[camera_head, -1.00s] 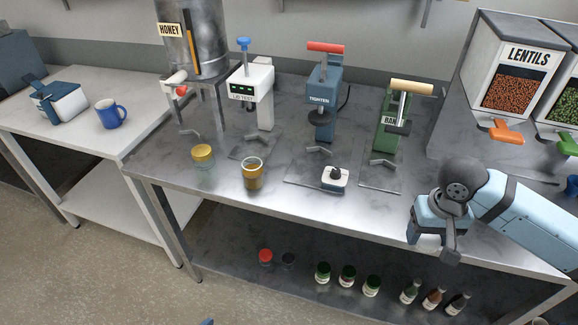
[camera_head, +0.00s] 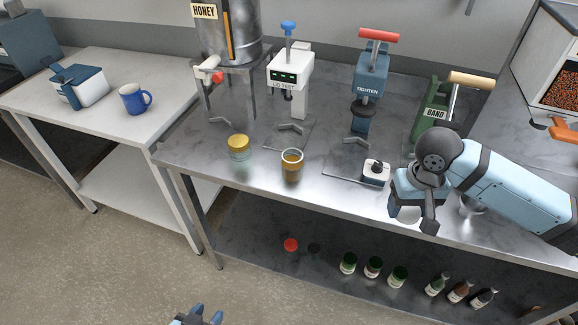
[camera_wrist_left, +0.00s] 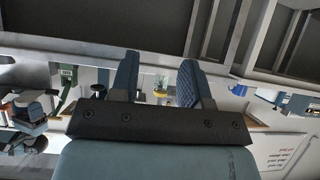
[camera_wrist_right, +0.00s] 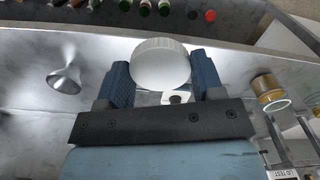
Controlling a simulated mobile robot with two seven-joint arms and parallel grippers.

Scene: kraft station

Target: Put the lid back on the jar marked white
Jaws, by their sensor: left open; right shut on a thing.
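My right gripper (camera_wrist_right: 158,85) is shut on a white round lid (camera_wrist_right: 160,62), its ribbed side and flat face showing. In the head view my right gripper (camera_head: 418,200) holds it above the bench's front edge, right of the jars. An open glass jar (camera_head: 291,166) with amber contents stands on the steel bench; it also shows in the right wrist view (camera_wrist_right: 270,92). Left of it stands a glass jar with a gold lid (camera_head: 239,146). I cannot read a marking on either. My left gripper (camera_head: 200,317) is open and empty, low in front of the bench; its fingers (camera_wrist_left: 157,80) are apart.
Behind the jars stand the honey tank (camera_head: 230,35), the lid tester (camera_head: 290,72), the tighten press (camera_head: 370,78) and the green band press (camera_head: 435,110). A black-knobbed block (camera_head: 376,172) and a metal funnel (camera_head: 472,204) flank my right gripper. Several jars and bottles stand on the lower shelf.

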